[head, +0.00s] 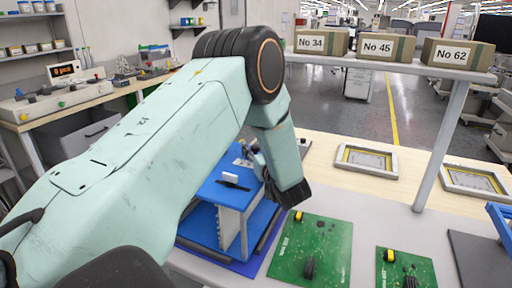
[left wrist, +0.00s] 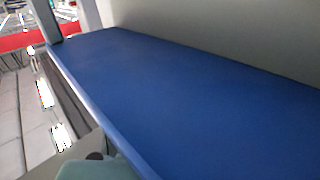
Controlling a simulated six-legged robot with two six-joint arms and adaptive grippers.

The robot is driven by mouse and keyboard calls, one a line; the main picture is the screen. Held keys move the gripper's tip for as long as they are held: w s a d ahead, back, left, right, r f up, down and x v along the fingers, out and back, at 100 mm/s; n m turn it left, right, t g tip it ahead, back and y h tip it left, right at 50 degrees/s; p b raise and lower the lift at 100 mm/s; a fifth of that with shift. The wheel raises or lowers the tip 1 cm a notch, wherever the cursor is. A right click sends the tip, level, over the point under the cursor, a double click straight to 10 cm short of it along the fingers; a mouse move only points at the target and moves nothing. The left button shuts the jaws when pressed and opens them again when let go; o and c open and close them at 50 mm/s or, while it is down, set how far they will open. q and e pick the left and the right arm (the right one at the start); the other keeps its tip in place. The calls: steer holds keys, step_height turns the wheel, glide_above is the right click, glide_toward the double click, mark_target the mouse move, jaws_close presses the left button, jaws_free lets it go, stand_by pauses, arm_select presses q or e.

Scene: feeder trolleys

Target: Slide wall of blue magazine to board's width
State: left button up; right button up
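The blue magazine (head: 207,190) stands on the table left of the boards in the head view. It has a blue top, a pale grey wall (head: 230,232) and dark rails along its blue base. A small white-and-black part (head: 233,180) sits on the top. Two green boards, one in the middle (head: 320,236) and one at right (head: 422,262), lie flat on the table. A broad blue surface beside a grey wall fills the left wrist view. My right gripper is not in view.
A shelf above the table bears boxes labelled No 34 (head: 322,41), No 45 (head: 379,47) and No 62 (head: 458,54); its grey post (head: 441,145) stands behind the boards. Two grey frames (head: 366,161) lie behind. A dark mat (head: 480,258) is at right.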

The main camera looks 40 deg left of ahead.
arm_select(q)
steer(key=shift+s+a, duration=0.1)
steer(key=shift+c, duration=1.4)
steer(key=shift+d, duration=0.2)
steer(key=c, duration=0.5)
steer(key=shift+a, duration=0.1)
jaws_close()
steer(key=shift+w+d, duration=0.3)
steer(key=shift+d, duration=0.5)
steer(key=shift+w+d, duration=0.3)
steer(key=shift+d, duration=0.45)
steer(key=o, duration=0.6)
jaws_free()
steer(key=shift+s+a, duration=0.15)
steer(key=o, duration=0.3)
steer(key=shift+s, duration=0.1)
steer(key=shift+o, duration=0.5)
steer(key=shift+w, duration=0.2)
